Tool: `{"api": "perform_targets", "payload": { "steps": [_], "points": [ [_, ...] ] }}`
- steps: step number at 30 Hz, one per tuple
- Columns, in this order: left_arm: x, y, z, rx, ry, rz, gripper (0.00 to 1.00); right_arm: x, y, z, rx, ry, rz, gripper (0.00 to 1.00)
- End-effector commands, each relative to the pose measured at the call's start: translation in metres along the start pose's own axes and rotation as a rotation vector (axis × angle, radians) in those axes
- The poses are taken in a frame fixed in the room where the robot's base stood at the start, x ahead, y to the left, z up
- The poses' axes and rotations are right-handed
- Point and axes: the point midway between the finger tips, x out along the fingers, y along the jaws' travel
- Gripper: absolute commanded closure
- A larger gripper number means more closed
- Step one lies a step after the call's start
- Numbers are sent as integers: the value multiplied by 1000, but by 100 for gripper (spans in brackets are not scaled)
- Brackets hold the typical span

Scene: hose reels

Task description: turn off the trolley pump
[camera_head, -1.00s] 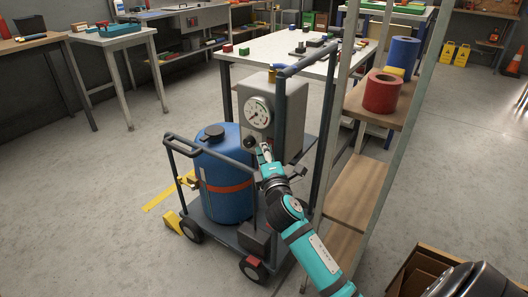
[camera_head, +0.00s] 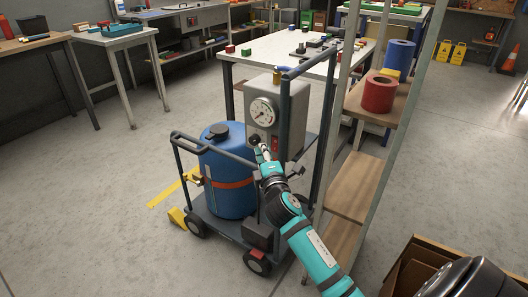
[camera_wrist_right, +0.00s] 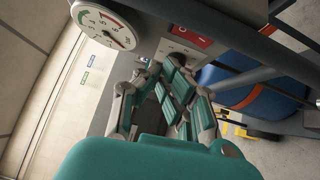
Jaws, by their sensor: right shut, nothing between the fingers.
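The trolley pump's grey control box (camera_head: 284,115) carries a round white gauge (camera_head: 262,112), a black knob (camera_head: 254,141) at lower left and a small red part (camera_head: 275,143) beside it. My right gripper (camera_head: 259,150) is shut and empty, its fingertips at the front of the box just below the knob. I cannot tell whether they touch it. In the right wrist view the gripper (camera_wrist_right: 172,80) points at the box face, near a red panel with white marks (camera_wrist_right: 191,36); the gauge (camera_wrist_right: 104,27) is at upper left. My left gripper is out of view.
The trolley holds a blue tank (camera_head: 228,180) with a dark cap, left of my arm. Its handle rails (camera_head: 283,120) rise beside the box. A shelf (camera_head: 352,190) with red and blue rolls stands close on the right. Open floor lies left.

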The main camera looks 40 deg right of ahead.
Motion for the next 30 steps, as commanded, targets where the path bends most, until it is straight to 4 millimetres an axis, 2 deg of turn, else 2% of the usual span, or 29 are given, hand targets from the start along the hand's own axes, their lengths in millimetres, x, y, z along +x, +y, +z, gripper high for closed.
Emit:
{"api": "perform_targets", "payload": {
  "steps": [2, 12, 18, 23, 30],
  "points": [
    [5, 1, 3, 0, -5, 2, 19, -2, 2, 1, -1, -1, -1, 100],
    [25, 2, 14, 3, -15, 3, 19, -63, 8, 1, -1, 0, -3, 100],
    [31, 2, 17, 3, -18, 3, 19, -90, 12, 1, -1, 0, -2, 100],
    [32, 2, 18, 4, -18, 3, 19, -98, 14, 1, -1, -1, -1, 100],
    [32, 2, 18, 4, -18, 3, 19, -98, 14, 1, -1, -1, 0, 100]
  ]
}}
